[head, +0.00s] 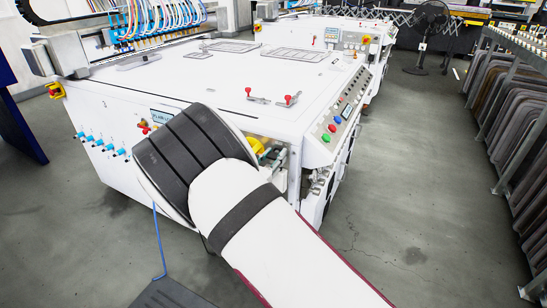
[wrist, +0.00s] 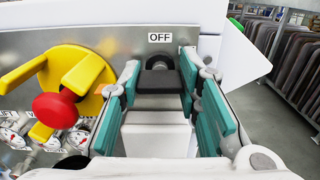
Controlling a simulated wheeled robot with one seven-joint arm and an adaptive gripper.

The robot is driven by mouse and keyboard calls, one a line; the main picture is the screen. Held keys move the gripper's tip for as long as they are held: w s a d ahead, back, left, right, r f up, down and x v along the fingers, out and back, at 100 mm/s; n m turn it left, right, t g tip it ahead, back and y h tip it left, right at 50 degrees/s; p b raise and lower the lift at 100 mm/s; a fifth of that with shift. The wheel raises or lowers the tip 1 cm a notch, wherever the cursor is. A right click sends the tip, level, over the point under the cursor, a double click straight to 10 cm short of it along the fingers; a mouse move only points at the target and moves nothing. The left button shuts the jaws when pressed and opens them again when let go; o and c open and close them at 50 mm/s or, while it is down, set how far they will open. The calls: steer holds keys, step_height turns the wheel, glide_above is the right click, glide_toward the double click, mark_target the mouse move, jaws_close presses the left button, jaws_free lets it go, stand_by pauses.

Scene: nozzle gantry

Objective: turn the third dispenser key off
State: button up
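In the wrist view a black key (wrist: 160,80) with a rounded dark top sits below a white OFF label (wrist: 160,38) on a grey panel. My gripper (wrist: 160,90) has its teal-padded fingers spread, one on each side of the key. The fingertips look very close to the key's sides; I cannot tell whether they touch. Pale blocks between the fingers hide the lower part of the key.
Left of the key is a yellow rotary handle (wrist: 75,75) with a red knob (wrist: 55,110), close to the left finger. Gauges (wrist: 20,130) sit lower left. The white printing machine (head: 200,85) fills the left. Racked pallets (head: 510,95) stand right, with open floor (head: 430,180) between.

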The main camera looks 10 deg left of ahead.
steer(key=shift+n, duration=0.3)
steer(key=n+p, duration=0.2)
steer(key=n, duration=0.1)
steer(key=shift+r+n+p, duration=0.1)
steer(key=shift+n+p, duration=0.2)
steer(key=shift+p, duration=0.05)
steer(key=n+p, duration=0.2)
steer(key=n, duration=0.2)
steer(key=n+p, duration=0.1)
steer(key=n, duration=0.4)
steer(key=n+p, duration=0.1)
steer(key=n, duration=0.3)
steer(key=shift+n, duration=0.3)
steer(key=shift+a, duration=0.1)
steer(key=o, duration=1.2)
steer(key=shift+c, duration=0.2)
